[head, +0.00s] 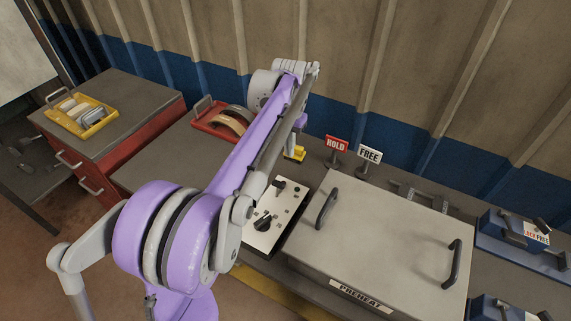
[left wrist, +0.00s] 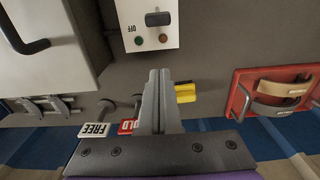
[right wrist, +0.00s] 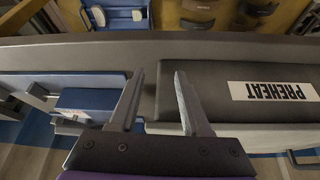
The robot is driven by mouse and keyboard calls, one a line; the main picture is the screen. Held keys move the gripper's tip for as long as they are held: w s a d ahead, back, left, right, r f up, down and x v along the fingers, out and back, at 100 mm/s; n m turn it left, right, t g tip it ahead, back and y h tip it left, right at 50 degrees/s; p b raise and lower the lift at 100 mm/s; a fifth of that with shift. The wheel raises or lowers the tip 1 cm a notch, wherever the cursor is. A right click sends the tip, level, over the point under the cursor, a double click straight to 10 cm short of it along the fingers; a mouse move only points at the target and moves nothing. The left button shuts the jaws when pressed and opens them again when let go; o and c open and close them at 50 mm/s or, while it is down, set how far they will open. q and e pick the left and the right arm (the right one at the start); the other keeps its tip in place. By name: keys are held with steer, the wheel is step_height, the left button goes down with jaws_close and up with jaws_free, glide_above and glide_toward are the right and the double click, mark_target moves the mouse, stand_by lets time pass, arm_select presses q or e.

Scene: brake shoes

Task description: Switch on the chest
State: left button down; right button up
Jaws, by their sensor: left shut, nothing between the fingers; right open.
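The chest (head: 375,235) is a light grey lidded box with two dark handles and a PREHEAT label. The lid looks closed. A white control panel (head: 258,238) left of it carries a black knob (head: 264,222) and a dark switch (head: 279,186). In the left wrist view, a dark handle (left wrist: 158,18) sits above a green and an orange button, with OFF lettering beside it. My left gripper (left wrist: 158,72) is shut and empty, its tips short of the panel in that view. My right gripper (right wrist: 157,72) is open and empty near the chest's PREHEAT side (right wrist: 275,92).
HOLD (head: 336,143) and FREE (head: 369,155) signs stand behind the chest. A yellow object (head: 297,153) is near the panel. A red tray (head: 208,125) holds curved shoes; a yellow tray (head: 96,122) stands on the left cabinet. Blue fixtures (head: 510,237) are at right.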

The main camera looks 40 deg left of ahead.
mark_target(279, 183)
arm_select(q)
step_height(279, 183, down, 10)
steer(key=shift+r+b, duration=0.15)
steer(key=shift+b, duration=0.15)
steer(key=s, duration=0.1)
steer(key=s+r, duration=0.1)
steer(key=s, duration=0.1)
steer(key=shift+d+r, duration=0.2)
steer(key=shift+s, duration=0.25)
steer(key=shift+s+r+t+p, duration=0.25)
steer(key=shift+s+t+p, duration=0.15)
steer(key=shift+t, duration=0.3)
steer(key=shift+s+d+r+t, duration=0.1)
steer(key=shift+s+r+t, duration=0.05)
steer(key=shift+s+t, duration=0.4)
steer(key=s+t, duration=0.1)
steer(key=t, duration=0.2)
steer(key=shift+s+d+r+y, duration=0.1)
steer(key=shift+s+r+y, duration=0.05)
steer(key=shift+s+y, duration=0.25)
steer(key=shift+w, duration=0.15)
steer(key=shift+r+p, duration=0.1)
steer(key=shift+p, duration=0.2)
